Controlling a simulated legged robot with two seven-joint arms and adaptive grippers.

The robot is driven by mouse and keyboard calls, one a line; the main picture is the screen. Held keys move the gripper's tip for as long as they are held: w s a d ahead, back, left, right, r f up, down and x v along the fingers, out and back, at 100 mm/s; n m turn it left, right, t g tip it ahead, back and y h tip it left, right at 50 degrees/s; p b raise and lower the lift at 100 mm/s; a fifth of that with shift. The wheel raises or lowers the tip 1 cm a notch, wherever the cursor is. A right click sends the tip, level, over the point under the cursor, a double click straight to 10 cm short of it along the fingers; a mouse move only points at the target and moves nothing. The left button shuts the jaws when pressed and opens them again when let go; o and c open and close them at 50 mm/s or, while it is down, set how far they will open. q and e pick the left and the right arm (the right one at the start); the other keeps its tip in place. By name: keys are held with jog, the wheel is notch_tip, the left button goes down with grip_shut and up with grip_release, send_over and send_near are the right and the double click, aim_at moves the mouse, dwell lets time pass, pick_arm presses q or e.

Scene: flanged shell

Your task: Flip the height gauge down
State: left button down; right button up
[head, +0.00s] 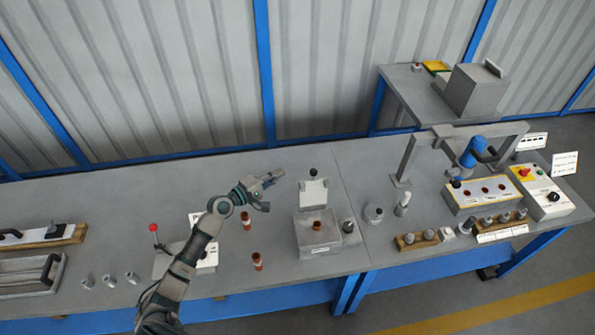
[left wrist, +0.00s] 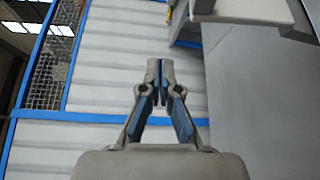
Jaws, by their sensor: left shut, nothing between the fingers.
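What looks like the height gauge is a pale hinged plate (head: 313,192) with a dark ball knob on top. It stands upright at the back of a grey block fixture (head: 318,240) on the bench. A brown flanged part (head: 317,225) sits on top of the block, in front of the plate. My left gripper (head: 277,174) is shut and empty, above the bench to the left of the plate and apart from it. Its closed fingertips also show in the left wrist view (left wrist: 160,68); the gauge does not show there. My right gripper is not in view.
Two brown parts (head: 246,220) stand on the bench left of the fixture. A red-knobbed lever (head: 153,228) is further left. To the right are a grey round part (head: 373,212), wooden racks (head: 416,240) and a control box (head: 550,195). The bench behind the fixture is clear.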

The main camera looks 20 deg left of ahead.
aim_at(313, 187)
pick_arm(q)
jog(key=w+d+p, duration=0.3)
jog(key=w+d, duration=0.2)
jog(key=d, duration=0.2)
jog(key=shift+w+d, duration=0.15)
jog(key=shift+w, duration=0.15)
jog(key=shift+f, duration=0.1)
jog(key=shift+d, duration=0.1)
